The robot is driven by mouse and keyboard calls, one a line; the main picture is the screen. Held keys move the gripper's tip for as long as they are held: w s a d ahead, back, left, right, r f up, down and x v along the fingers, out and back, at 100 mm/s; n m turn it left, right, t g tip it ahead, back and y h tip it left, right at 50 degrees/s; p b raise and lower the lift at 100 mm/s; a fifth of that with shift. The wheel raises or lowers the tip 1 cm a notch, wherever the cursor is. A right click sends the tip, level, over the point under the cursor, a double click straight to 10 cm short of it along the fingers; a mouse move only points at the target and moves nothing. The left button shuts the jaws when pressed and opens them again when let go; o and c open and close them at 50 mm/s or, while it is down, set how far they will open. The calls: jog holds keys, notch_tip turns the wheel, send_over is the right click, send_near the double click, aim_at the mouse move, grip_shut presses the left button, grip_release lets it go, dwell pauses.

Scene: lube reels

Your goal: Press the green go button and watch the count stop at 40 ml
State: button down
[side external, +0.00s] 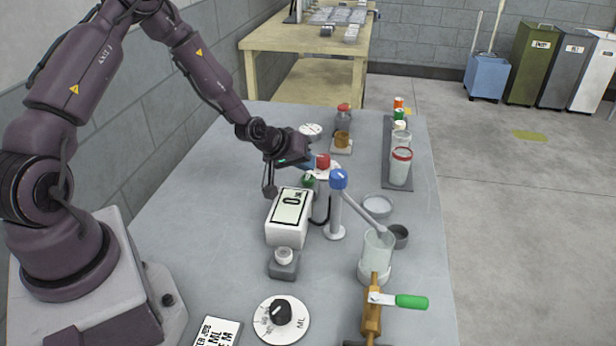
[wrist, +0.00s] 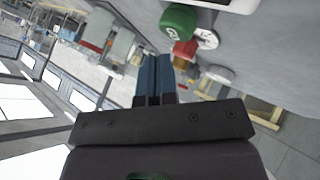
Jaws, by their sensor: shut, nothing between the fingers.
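The green go button (side external: 307,181) stands behind the white counter box (side external: 288,232), whose screen (side external: 290,207) shows a large 0. In the wrist view the green button (wrist: 178,22) with white lettering is above and right of my fingertips. My gripper (side external: 310,159) is shut and empty, above and apart from the green button in the side view, close to a red knob (side external: 323,161). In the wrist view my two dark blue fingers (wrist: 155,58) lie together. The red knob (wrist: 185,48) also shows there, beyond the green button.
A blue-topped post (side external: 338,181) with a slanting grey spout stands right of the counter, over a clear beaker (side external: 377,255). A brass valve with a green handle (side external: 411,301), a round dial (side external: 281,318) and a tray of jars (side external: 397,183) are around.

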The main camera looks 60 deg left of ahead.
aim_at(306, 176)
jog(key=shift+f, duration=0.1)
dwell(0.5)
jog(key=shift+f, duration=0.3)
jog(key=shift+f, duration=0.5)
dwell(0.6)
jog(key=shift+r, duration=0.9)
jog(key=shift+r, duration=0.1)
jog(key=shift+r, duration=2.45)
jog(key=shift+f, duration=0.1)
